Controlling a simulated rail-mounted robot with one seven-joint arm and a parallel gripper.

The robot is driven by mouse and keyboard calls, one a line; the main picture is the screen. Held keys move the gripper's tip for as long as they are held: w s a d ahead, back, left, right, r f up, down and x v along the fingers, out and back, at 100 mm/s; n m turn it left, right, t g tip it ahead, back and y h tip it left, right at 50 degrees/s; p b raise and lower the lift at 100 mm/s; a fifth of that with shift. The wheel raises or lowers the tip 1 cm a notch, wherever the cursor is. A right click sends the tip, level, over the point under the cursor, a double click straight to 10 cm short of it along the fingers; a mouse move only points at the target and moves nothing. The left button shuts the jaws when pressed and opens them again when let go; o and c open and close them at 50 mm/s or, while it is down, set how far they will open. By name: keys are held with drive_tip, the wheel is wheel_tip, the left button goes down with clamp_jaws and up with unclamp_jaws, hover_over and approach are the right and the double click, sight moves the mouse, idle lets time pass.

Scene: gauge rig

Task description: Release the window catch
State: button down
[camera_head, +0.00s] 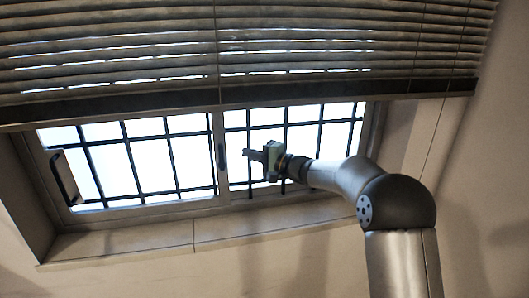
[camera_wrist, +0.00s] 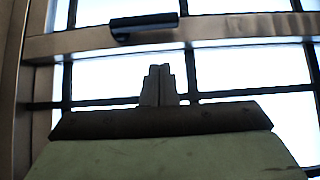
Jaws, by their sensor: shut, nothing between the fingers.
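The window catch is a small dark upright piece (camera_head: 221,156) on the middle stile of the window (camera_head: 214,175). In the wrist view the catch (camera_wrist: 145,25) is a dark bar lying along the pale frame member, above my fingertips. My gripper (camera_head: 247,155) is just right of the catch in the head view, in front of the right pane. In the wrist view its two fingers (camera_wrist: 158,70) are together with nothing between them. They appear apart from the catch; the exact depth gap cannot be told.
A dark handle (camera_head: 65,177) is on the window's left side. Dark bars cross behind both panes. A slatted blind (camera_head: 200,60) hangs over the upper window, above my gripper. The sill (camera_head: 215,235) runs below and is bare.

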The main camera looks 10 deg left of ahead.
sight(221, 157)
drive_tip(key=shift+s+a+p, duration=0.2)
drive_tip(key=shift+a+p, duration=0.1)
drive_tip(key=shift+a, duration=0.5)
drive_tip(key=shift+s+a+p, duration=0.2)
drive_tip(key=shift+a+p, duration=0.15)
drive_tip(key=shift+a, duration=0.5)
drive_tip(key=shift+s+a+p, duration=0.2)
drive_tip(key=shift+a+p, duration=0.1)
drive_tip(key=shift+a, duration=0.5)
drive_tip(key=shift+w+d+b, duration=0.1)
drive_tip(key=shift+b, duration=0.2)
